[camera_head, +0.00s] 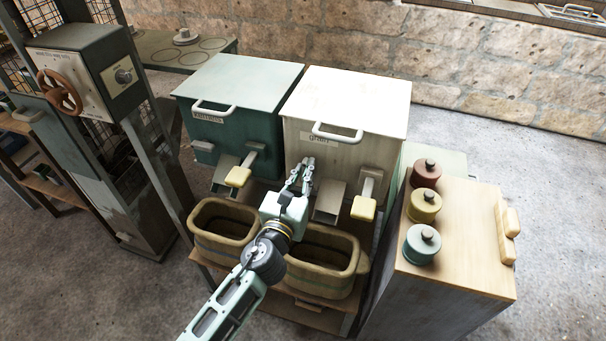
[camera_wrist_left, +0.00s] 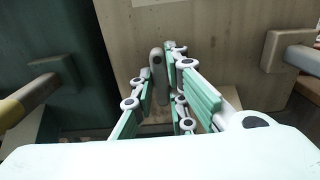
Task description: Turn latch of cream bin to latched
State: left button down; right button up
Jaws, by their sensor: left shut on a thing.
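The cream bin (camera_head: 290,130) stands right of a green bin, with its lid down. My left gripper (camera_head: 303,168) is at the lower left of the cream bin's front. In the left wrist view, the gripper (camera_wrist_left: 160,75) is shut on the latch (camera_wrist_left: 157,68), a grey, narrow, rounded bar standing about upright against the cream front. One finger is on each side of the latch, and its lower end is partly hidden by them. In the head view the gripper hides the latch. My right gripper is not in view.
The green bin (camera_head: 245,130) is close on the left. Yellow-ended levers (camera_head: 362,207) and chutes (camera_head: 329,203) stick out of the fronts. Two baskets (camera_head: 214,207) stand below. A wooden cabinet (camera_head: 462,240) with three knobbed canisters is at the right.

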pick_arm(q)
jog(key=shift+n, duration=0.3)
jog(key=n, duration=1.7)
jog(key=shift+a+f+p, duration=0.15)
jog(key=shift+f+p, duration=0.1)
jog(key=shift+p, duration=0.05)
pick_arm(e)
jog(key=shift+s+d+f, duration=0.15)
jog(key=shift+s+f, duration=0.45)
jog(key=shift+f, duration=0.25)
pick_arm(q)
jog(key=c, duration=1.7)
grip_release()
jog(key=shift+c, duration=0.2)
